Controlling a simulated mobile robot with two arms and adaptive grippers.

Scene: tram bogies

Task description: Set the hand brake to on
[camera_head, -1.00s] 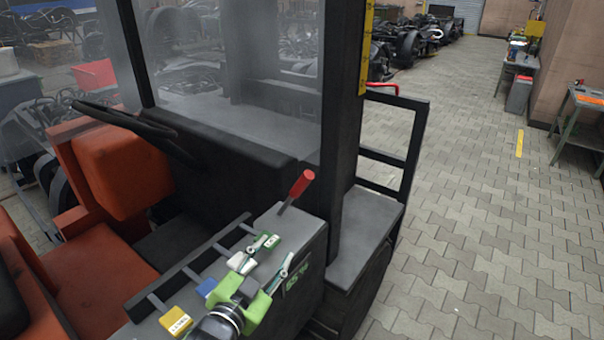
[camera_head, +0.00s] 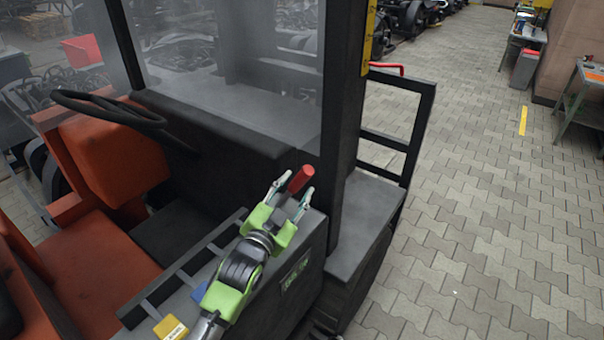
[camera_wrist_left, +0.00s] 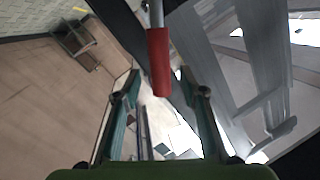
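The hand brake lever has a red grip (camera_head: 300,179) and stands up from the grey console (camera_head: 311,225) beside the windscreen post. In the left wrist view the red grip (camera_wrist_left: 159,62) hangs from a grey rod at the top middle. My left gripper (camera_head: 291,190) is open, with its green-grey fingers on either side of the red grip in the head view. In the left wrist view my left gripper (camera_wrist_left: 162,85) shows a clear gap between each finger and the grip. The lever's base is hidden behind the gripper. My right gripper is not in view.
A black windscreen post (camera_head: 345,100) rises close behind the lever. The steering wheel (camera_head: 110,107) and orange seat (camera_head: 85,255) are at the left. Blue (camera_head: 200,292) and yellow (camera_head: 170,328) tags lie on the console. Paved floor (camera_head: 480,220) is free at the right.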

